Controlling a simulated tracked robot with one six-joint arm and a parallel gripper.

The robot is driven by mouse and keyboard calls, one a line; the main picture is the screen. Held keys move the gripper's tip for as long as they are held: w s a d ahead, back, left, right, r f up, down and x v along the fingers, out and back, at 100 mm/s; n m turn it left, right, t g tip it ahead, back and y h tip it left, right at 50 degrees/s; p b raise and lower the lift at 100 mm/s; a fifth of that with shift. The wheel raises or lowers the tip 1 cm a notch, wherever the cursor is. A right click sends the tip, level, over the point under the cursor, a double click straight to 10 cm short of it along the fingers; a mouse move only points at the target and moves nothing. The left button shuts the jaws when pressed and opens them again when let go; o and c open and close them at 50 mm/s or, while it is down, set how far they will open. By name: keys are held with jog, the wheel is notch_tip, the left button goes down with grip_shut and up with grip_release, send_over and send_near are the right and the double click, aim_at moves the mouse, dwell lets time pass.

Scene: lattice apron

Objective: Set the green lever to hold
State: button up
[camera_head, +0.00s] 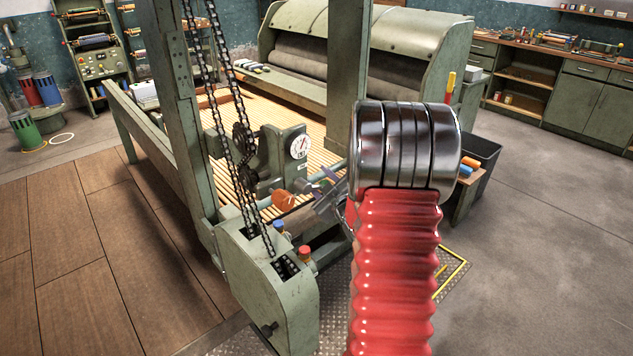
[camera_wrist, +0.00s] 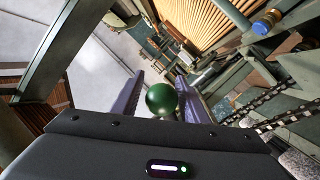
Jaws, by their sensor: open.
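The green lever shows in the wrist view as a round, glossy dark-green knob (camera_wrist: 161,100). The knob appears between the two purple fingers of my gripper (camera_wrist: 162,80). The fingers are open, with a visible gap on each side of the knob; I cannot tell how deep it sits between them. The lever's shaft and any hold marking are not visible. In the head view my gripper (camera_head: 323,181) is partly hidden behind my red arm, beside the machine's gauge housing. I cannot make out the green knob there.
A round white gauge (camera_head: 299,147) sits on the green machine. Chains (camera_head: 238,130) run down to a green housing (camera_head: 268,290). Blue-capped (camera_head: 279,226) and red-capped (camera_head: 304,253) items stand near it. A slatted wooden apron (camera_head: 315,122) lies behind. Bare floor (camera_head: 550,230) is clear at right.

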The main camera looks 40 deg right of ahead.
jog(key=shift+a+f, duration=0.15)
jog(key=shift+a, duration=0.05)
